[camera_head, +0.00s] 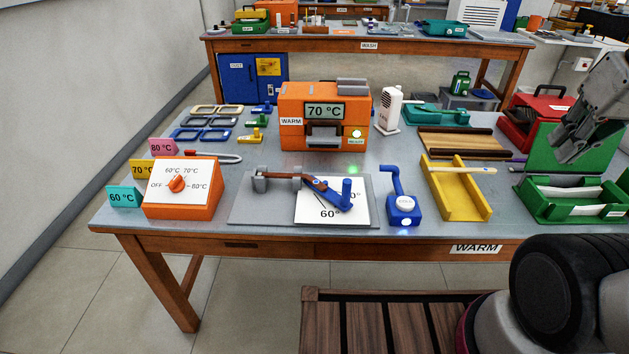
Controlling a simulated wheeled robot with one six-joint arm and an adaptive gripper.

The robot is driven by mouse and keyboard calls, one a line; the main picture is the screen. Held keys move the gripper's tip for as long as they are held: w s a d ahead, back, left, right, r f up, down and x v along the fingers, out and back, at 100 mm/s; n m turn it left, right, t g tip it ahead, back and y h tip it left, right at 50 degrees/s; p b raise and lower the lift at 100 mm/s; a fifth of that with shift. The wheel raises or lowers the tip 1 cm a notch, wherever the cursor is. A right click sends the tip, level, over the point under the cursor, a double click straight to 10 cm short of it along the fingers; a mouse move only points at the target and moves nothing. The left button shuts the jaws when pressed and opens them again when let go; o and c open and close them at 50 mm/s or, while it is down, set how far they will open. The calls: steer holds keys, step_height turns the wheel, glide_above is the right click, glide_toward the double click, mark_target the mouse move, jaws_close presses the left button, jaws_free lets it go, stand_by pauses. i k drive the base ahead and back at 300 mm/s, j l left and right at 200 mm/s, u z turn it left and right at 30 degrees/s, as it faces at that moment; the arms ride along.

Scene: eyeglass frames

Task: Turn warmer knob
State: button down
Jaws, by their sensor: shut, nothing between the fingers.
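The warmer knob (177,184) is a small orange dial on the white face of an orange box (183,208) at the table's left front. Its face is marked OFF, 60 °C, 70 °C and a further mark at the right that reads like 80 °C. I cannot tell clearly which mark the knob points at. The orange warmer (290,107) stands at the table's middle back, labelled WARM, its display (324,110) reading 70 °C, with a green light beside a READY label. My gripper (568,152) is shut and empty at the far right, above the green tray, far from the knob.
Pink, yellow and teal temperature cards (124,197) stand left of the knob box. A grey plate (262,211) with an angle gauge lies right of it, then a blue device (403,209) and a yellow tray (454,205). Colored frames (202,122) lie behind. A green tray (560,208) sits at right.

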mark_target(177, 183)
steer(key=u, duration=1.4)
